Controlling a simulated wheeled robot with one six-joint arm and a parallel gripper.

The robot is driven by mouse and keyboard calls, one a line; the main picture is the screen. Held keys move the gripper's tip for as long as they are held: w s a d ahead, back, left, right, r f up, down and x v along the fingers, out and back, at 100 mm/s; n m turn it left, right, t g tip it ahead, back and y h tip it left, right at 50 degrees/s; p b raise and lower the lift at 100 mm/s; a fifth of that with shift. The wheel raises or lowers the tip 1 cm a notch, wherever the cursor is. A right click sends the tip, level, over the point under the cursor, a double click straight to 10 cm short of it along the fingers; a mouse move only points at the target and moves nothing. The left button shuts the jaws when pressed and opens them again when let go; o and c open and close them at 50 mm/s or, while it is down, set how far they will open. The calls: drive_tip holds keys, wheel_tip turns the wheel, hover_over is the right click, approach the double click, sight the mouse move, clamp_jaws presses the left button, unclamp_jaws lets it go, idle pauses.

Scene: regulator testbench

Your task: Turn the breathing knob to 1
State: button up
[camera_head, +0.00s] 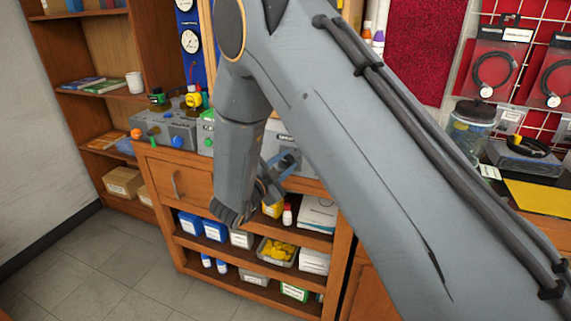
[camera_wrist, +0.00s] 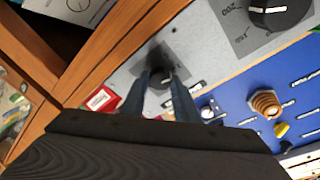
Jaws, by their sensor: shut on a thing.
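A black knob (camera_wrist: 160,58) sits on the grey face of the testbench panel (camera_wrist: 128,77) in the wrist view. My gripper (camera_wrist: 161,80) is shut on this knob, with one blue-grey finger on each side of it. The knob's label and pointer are too hidden or blurred to read, so I cannot tell its setting. In the head view my gripper (camera_head: 282,168) is at the front of the grey bench unit (camera_head: 276,140), partly behind my arm. The held knob cannot be made out there.
A larger black knob (camera_wrist: 278,10) with a scale marked 200 and 150 is at the upper right of the wrist view. A blue panel (camera_wrist: 245,100) with a brass fitting (camera_wrist: 265,103) lies beside it. Shelves with boxes (camera_head: 215,231) stand below the bench in the head view.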

drive_tip(key=o, duration=1.1)
drive_tip(key=shift+c, duration=0.2)
drive_tip(key=b+v, duration=0.1)
drive_tip(key=v, duration=0.6)
drive_tip(key=shift+s, duration=0.4)
drive_tip(key=shift+a, duration=0.15)
